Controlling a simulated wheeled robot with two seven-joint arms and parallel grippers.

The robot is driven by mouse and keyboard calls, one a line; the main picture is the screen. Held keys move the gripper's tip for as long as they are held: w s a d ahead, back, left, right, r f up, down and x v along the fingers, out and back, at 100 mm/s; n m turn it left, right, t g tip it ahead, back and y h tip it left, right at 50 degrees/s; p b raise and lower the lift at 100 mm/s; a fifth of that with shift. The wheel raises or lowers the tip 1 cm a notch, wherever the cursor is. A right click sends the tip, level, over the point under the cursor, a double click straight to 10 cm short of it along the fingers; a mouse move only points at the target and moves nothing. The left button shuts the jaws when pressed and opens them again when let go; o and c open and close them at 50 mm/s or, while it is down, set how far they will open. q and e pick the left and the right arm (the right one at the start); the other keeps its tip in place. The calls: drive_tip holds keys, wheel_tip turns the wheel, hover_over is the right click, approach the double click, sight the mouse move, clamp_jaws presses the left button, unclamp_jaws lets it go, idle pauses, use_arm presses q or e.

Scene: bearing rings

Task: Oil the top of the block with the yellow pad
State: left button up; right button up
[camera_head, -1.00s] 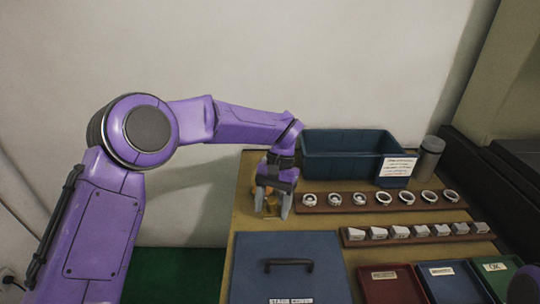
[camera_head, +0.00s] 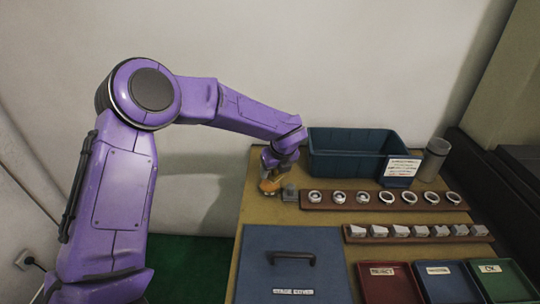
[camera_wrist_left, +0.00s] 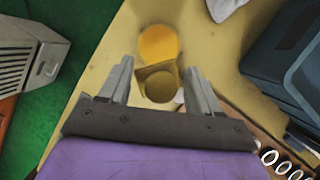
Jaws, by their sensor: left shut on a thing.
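My left gripper (camera_head: 270,178) is above the left end of the table, tilted, and shut on the yellow pad (camera_head: 268,187). In the left wrist view the pad's round yellow face (camera_wrist_left: 158,43) shows just beyond the fingertips, with a brownish, blocky part (camera_wrist_left: 158,83) between the two grey fingers. A small grey piece (camera_head: 290,193) shows right beside the pad in the head view; I cannot tell whether it is the block or a finger. Contact between pad and block cannot be made out. My right gripper is not in view.
A blue bin (camera_head: 345,160) stands behind on the right. A rack of rings (camera_head: 400,206) and a rack of grey pieces (camera_head: 420,240) lie right of the gripper. A blue cover with a handle (camera_head: 290,238) and several trays (camera_head: 385,290) are in front.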

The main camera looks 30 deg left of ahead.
sight(270, 184)
use_arm(q)
drive_tip(key=a+f+m+h+b, duration=0.1)
drive_tip(key=m, duration=0.2)
drive_tip(key=w+a+f+m+t+h+b, duration=0.1)
drive_tip(key=f+m, duration=0.1)
drive_tip(key=m, duration=0.2)
drive_tip(key=w+a+f+m+t+h+b, duration=0.1)
drive_tip(key=f+m+b, duration=0.1)
drive_tip(key=m, duration=0.1)
drive_tip(key=shift+a+f, duration=0.1)
idle(0.4)
drive_tip(key=shift+f, duration=0.4)
idle(0.7)
drive_tip(key=shift+s+f, duration=0.1)
idle(1.2)
